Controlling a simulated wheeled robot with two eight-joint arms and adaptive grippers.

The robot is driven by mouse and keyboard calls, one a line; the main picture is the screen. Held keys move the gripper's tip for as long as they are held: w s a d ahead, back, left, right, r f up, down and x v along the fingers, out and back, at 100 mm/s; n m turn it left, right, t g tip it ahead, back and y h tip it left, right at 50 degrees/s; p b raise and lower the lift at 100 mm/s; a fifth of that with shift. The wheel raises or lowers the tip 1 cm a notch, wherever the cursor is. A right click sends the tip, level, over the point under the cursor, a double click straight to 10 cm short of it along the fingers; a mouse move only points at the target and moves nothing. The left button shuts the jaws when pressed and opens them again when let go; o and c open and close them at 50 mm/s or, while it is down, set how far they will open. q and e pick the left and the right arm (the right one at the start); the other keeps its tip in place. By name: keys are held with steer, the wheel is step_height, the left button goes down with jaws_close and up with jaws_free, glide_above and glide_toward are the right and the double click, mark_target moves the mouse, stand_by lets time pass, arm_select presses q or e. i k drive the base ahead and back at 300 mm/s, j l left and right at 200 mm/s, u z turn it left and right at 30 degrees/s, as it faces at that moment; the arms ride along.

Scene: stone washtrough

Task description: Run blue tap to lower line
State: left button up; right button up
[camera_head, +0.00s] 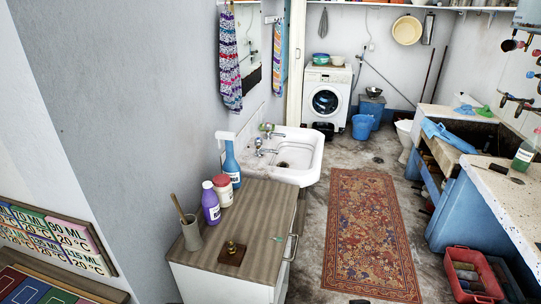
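No part of either gripper shows in the head view. The stone washtrough (430,112) is at the right, with a dark interior and a pale rim. Several taps are on the wall above it at the right edge. I cannot make out a lower line.
A wooden-topped cabinet (255,205) with bottles stands at the front left. A patterned rug (370,230) covers open floor in the middle. A red crate (470,268) is on the floor at right. A blue bucket (362,127) and washing machine (326,100) stand behind.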

mark_target(258, 141)
steer(key=i+l, duration=0.15)
steer(key=l, duration=0.2)
steer(key=i+l+u, duration=0.15)
steer(key=i+l, duration=0.2)
steer(key=l, duration=0.3)
steer(key=i+l+u, duration=0.1)
steer(key=l, duration=0.25)
steer(key=i+l+u, duration=0.1)
steer(key=l, duration=0.3)
steer(key=i+l, duration=0.2)
steer(key=l, duration=0.15)
steer(key=i+l+u, duration=0.5)
steer(key=i+l, duration=1.25)
steer(key=i, duration=0.1)
